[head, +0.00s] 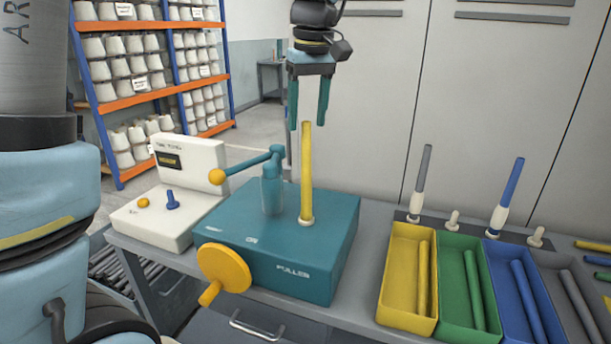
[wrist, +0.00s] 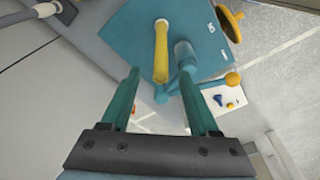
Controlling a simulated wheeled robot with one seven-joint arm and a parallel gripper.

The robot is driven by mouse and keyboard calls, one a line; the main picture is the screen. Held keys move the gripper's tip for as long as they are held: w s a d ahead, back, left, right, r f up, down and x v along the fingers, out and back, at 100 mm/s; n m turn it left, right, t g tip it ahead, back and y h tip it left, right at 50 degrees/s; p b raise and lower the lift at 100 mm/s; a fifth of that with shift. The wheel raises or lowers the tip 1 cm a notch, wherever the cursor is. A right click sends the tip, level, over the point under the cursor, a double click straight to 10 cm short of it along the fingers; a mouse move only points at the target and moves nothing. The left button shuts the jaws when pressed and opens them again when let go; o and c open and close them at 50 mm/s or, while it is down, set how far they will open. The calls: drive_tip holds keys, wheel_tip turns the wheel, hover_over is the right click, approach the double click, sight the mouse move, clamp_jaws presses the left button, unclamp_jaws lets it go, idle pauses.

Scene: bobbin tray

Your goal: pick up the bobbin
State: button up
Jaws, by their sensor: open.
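A tall yellow bobbin (head: 307,172) stands upright on top of the teal puller box (head: 305,270), with a pale collar at its foot. My gripper (head: 308,124) is open and empty, pointing down, its fingertips at about the height of the bobbin's top. In the wrist view the bobbin (wrist: 161,52) runs away from the gap between the two teal fingers of my gripper (wrist: 160,72). I cannot tell whether its top is between the fingertips or just short of them.
A teal post with an arm and orange knob (head: 217,177) stands close left of the bobbin. A white tester (head: 188,165) is further left. Yellow (head: 397,313), green, blue and grey trays with rods are at right, with upright bobbins (head: 507,195) behind. Shelves (head: 150,100) stand behind.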

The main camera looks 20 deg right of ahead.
sight(306, 140)
drive_tip(key=f, duration=0.2)
drive_tip(key=f+p, duration=0.2)
drive_tip(key=f, duration=0.1)
drive_tip(key=shift+w+f, duration=0.3)
drive_tip(key=shift+w, duration=0.05)
clamp_jaws()
idle(1.2)
